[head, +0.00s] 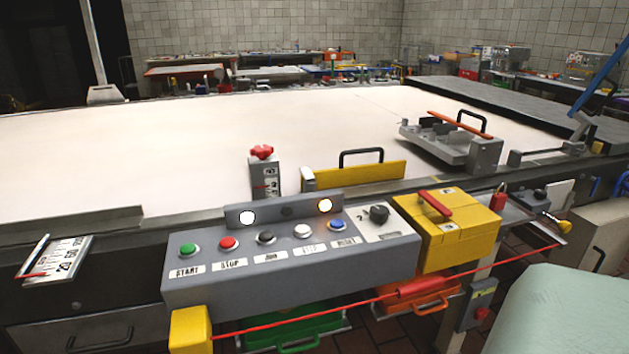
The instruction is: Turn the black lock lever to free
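My gripper is not in the head view. No part is clearly marked as the lock lever, and I cannot tell which black part it is. A black rotary knob (379,213) sits at the right end of the grey control box (290,262); its label is too small to read. A grey carriage (442,146) with a black handle (472,119) and an orange bar stands on the white table at the right. A grey clamp-like fitting (553,150) sits on the table's right edge. Another small black knob (540,196) is below that edge.
The control box has several buttons and lit lamps. A yellow box (450,229) with a red handle adjoins it. A red cord (375,300) runs across the front. A yellow guard (360,174) stands behind the box. The white tabletop (200,150) is mostly clear.

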